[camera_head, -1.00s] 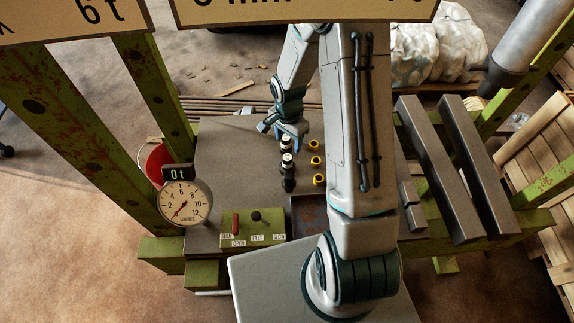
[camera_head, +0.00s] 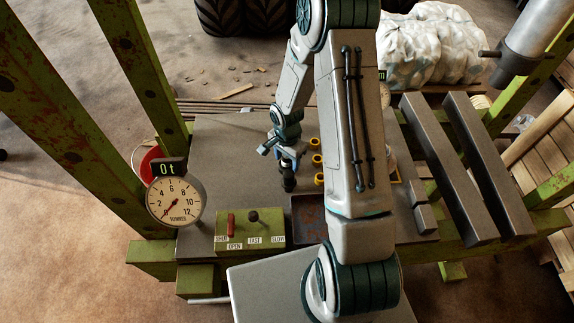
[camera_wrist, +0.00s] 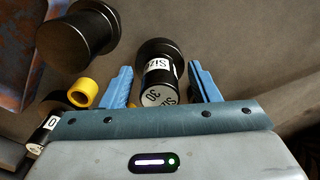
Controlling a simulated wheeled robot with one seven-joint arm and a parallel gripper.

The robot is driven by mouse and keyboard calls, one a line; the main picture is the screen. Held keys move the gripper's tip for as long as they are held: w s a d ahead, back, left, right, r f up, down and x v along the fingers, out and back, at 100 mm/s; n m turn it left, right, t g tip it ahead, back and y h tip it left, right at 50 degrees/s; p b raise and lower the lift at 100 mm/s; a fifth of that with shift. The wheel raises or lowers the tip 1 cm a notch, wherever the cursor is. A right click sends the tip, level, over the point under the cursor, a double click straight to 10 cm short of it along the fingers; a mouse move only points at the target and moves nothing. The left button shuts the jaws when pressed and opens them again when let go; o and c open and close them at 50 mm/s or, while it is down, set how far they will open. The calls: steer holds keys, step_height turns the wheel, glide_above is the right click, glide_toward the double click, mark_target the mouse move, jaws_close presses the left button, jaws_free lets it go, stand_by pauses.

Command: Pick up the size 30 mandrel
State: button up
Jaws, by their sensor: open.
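The size 30 mandrel (camera_wrist: 160,75) is a dark stepped cylinder with a white label reading "Size" and "30" in the wrist view. My gripper (camera_wrist: 162,85) is open, with one blue finger on each side of this mandrel and gaps between. In the head view my gripper (camera_head: 288,160) is over the row of dark mandrels on the grey bench (camera_head: 225,150), and it partly hides them. A dark mandrel (camera_head: 289,184) stands just in front of it. In the wrist view another large dark mandrel (camera_wrist: 78,42) is at upper left.
Yellow rings (camera_head: 317,160) stand in a row right of the gripper. A rusty tray (camera_head: 308,218), a green lever box (camera_head: 250,232) and a dial gauge (camera_head: 173,201) are nearer. Grey steel bars (camera_head: 468,150) lie at right. The bench's left part is clear.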

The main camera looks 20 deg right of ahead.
jaws_close()
steer(key=shift+r, duration=0.1)
steer(key=shift+r, duration=0.15)
